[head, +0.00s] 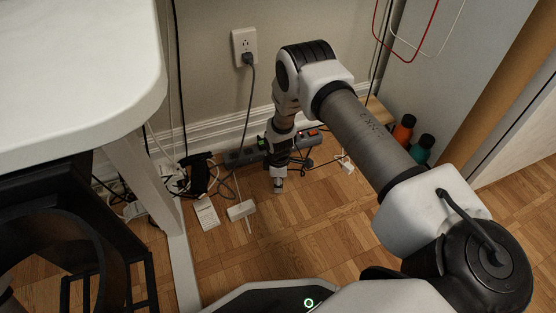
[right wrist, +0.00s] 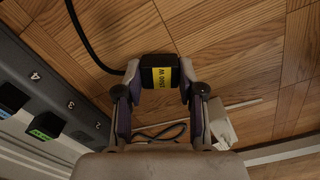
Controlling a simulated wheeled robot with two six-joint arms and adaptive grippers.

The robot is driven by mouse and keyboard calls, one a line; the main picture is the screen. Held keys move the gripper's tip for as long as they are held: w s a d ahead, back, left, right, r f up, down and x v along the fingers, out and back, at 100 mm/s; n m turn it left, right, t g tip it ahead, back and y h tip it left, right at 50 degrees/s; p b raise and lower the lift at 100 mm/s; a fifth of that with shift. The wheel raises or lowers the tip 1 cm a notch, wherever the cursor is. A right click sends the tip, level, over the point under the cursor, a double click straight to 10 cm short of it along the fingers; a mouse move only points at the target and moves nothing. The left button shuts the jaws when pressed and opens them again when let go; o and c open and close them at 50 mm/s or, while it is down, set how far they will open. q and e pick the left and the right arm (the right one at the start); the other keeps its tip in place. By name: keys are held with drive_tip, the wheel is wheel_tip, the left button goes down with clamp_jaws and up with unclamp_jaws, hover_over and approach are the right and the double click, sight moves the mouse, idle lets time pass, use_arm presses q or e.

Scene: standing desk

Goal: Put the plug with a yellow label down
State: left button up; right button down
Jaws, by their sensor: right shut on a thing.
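The plug with a yellow label (right wrist: 160,74) is a black block with a dark cord running off to the upper left in the right wrist view. My right gripper (right wrist: 159,84) is shut on it, one finger on each side. In the head view my right gripper (head: 278,183) points down over the wood floor, just in front of the grey power strip (head: 240,157). The plug is hard to make out there, and I cannot tell whether it touches the floor. My left gripper is not in view.
The strip (right wrist: 60,92) holds a green-labelled plug (right wrist: 46,126). A white adapter (head: 241,210) and a white slab (head: 206,213) lie left of the gripper. Cables tangle near the desk leg (head: 150,180). Orange (head: 404,130) and green (head: 421,150) bottles stand right. Floor in front is clear.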

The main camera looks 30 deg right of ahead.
drive_tip(key=shift+f, duration=0.4)
drive_tip(key=c, duration=0.7)
unclamp_jaws()
drive_tip(key=shift+r, duration=0.1)
drive_tip(key=shift+r, duration=0.35)
wheel_tip(320, 180, up, 11)
drive_tip(key=p, duration=0.7)
drive_tip(key=s+a+r+m, duration=0.1)
drive_tip(key=s+a+m, duration=0.1)
drive_tip(key=s, duration=0.7)
drive_tip(key=s+a+m, duration=0.3)
drive_tip(key=s+m, duration=0.2)
drive_tip(key=s, duration=0.4)
drive_tip(key=s+a+r+m, duration=0.1)
drive_tip(key=s+a+m, duration=0.2)
drive_tip(key=s, duration=0.7)
drive_tip(key=shift+a+r+m, duration=0.2)
drive_tip(key=shift+r+m, duration=0.1)
drive_tip(key=shift+m, duration=0.4)
